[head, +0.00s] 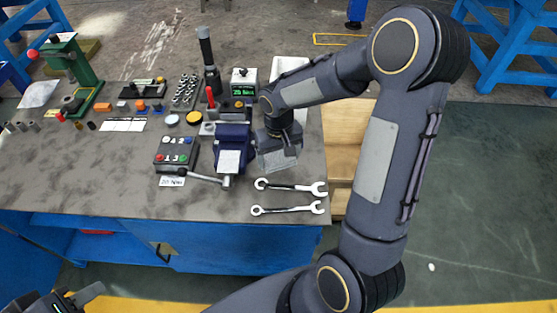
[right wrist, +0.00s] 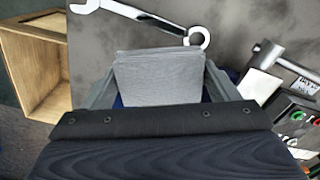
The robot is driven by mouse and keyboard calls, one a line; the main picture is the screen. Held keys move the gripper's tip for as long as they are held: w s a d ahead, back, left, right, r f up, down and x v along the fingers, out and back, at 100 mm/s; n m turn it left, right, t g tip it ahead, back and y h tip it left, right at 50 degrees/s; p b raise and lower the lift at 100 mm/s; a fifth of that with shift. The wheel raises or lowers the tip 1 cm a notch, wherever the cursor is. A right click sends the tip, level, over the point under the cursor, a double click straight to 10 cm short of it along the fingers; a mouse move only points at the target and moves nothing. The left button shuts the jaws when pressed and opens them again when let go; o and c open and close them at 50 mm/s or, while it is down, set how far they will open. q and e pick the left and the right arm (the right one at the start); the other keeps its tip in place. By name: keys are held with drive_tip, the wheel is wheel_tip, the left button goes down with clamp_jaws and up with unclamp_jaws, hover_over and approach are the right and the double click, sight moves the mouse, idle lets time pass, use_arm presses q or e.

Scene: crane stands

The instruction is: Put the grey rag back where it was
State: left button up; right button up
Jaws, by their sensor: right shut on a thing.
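The grey rag (right wrist: 158,78) is a folded flat pad between the fingers of my right gripper (right wrist: 160,92) in the right wrist view. In the head view, the rag (head: 279,160) shows below my right gripper (head: 277,150), just right of the blue vise (head: 234,134), over the bench. My right gripper is shut on it. Whether the rag touches the bench top I cannot tell. My left gripper (head: 72,299) is partly cut off at the bottom left corner of the head view, away from the bench objects; its opening is unclear.
Two wrenches (head: 290,187) (head: 287,209) lie near the bench's front right. A button box (head: 176,153) stands left of the vise, whose handle (head: 205,179) sticks out leftward. A white tray (head: 289,65) is behind my right arm. A wooden box (head: 343,167) adjoins the bench's right edge. The front left bench top is clear.

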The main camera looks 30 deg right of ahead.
sight(279, 156)
drive_tip(key=w+f, duration=0.1)
drive_tip(key=w+d+f, duration=0.1)
drive_tip(key=f, duration=0.1)
drive_tip(key=w+f, duration=0.1)
drive_tip(key=shift+d+f, duration=0.25)
drive_tip(key=shift+d, duration=0.15)
wheel_tip(279, 156, down, 3)
drive_tip(key=shift+w+f, duration=0.15)
drive_tip(key=shift+f, duration=0.15)
drive_tip(key=o, duration=0.9)
